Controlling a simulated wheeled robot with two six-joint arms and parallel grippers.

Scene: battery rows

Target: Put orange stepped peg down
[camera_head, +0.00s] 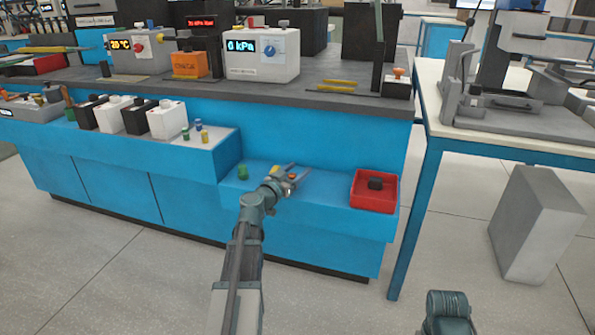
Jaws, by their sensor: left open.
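My left gripper (297,172) is over the lower blue shelf, with its two fingers spread apart. A small orange piece (292,177), which looks like the orange stepped peg, shows at the fingers. It is too small and too covered to tell its steps or whether it touches the shelf. A small yellow piece (275,170) shows just left of it, partly hidden by the gripper. A green peg (242,171) stands on the shelf to the left. My right gripper is out of view; only a bit of that arm shows at the bottom right.
A red tray (372,204) holding a dark block is at the shelf's right end. Several black and white batteries (167,120) stand in a row on the higher ledge, with small blue and yellow pegs (201,131) beside them. A white table (505,135) stands at right.

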